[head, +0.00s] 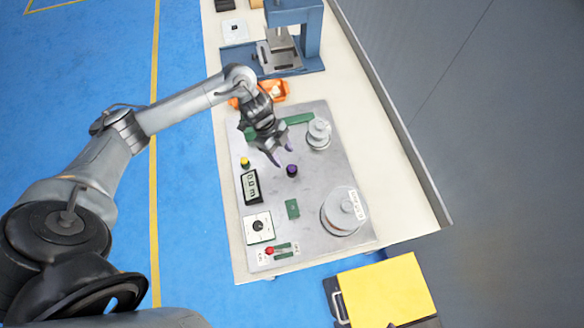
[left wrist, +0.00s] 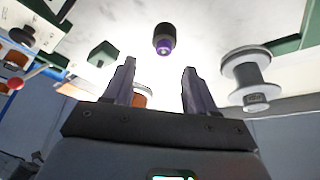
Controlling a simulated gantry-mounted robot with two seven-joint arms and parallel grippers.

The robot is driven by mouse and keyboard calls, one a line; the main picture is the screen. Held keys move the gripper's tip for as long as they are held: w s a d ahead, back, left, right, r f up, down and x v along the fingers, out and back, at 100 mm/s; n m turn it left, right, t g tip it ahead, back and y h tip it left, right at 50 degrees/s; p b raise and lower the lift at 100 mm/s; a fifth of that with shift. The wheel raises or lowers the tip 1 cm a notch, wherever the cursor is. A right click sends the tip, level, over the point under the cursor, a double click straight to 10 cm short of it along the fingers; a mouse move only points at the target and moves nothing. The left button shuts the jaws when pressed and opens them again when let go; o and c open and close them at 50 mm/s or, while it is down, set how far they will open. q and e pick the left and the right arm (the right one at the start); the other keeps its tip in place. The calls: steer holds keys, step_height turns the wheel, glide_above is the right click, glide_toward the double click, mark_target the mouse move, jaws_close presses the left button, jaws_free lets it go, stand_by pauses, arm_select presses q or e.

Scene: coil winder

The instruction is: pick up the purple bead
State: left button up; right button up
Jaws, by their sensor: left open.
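The purple bead (head: 292,170) is a small dark cylinder with a purple part, standing on the grey metal plate (head: 318,240) of the coil winder. In the left wrist view the bead (left wrist: 164,40) shows beyond and between my fingertips, black with a purple end. My left gripper (head: 281,154) is open and empty, close to the bead and a little above it in the head view. In the left wrist view its two fingers (left wrist: 157,75) are spread, with a clear gap between them and the bead. My right gripper is in neither view.
Two pale spools stand on the plate, one at the back (head: 318,134) and a larger one at the front right (head: 344,211). A yellow button (head: 245,162), a display (head: 250,187) and a red-knobbed switch (head: 270,251) line the left side. An orange bin (head: 272,91) and blue press (head: 312,40) stand behind.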

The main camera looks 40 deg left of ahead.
mark_target(291, 167)
arm_select(q)
steer(key=shift+w+x, duration=0.15)
steer(key=shift+x, duration=1.45)
steer(key=shift+w+x, duration=0.15)
steer(key=shift+x, duration=1.4)
steer(key=shift+a, duration=0.2)
jaws_close()
steer(key=shift+r, duration=0.85)
step_height(291, 167, up, 3)
steer(key=shift+f, duration=0.2)
steer(key=w+d+r, duration=0.1)
steer(key=d+r, duration=0.2)
steer(key=d, duration=0.2)
steer(key=w+d+r+p, duration=0.1)
steer(key=d+r, duration=0.2)
steer(key=d, duration=0.3)
steer(key=shift+w+d+r, duration=0.2)
steer(key=shift+w+r, duration=0.15)
steer(key=shift+w, duration=0.05)
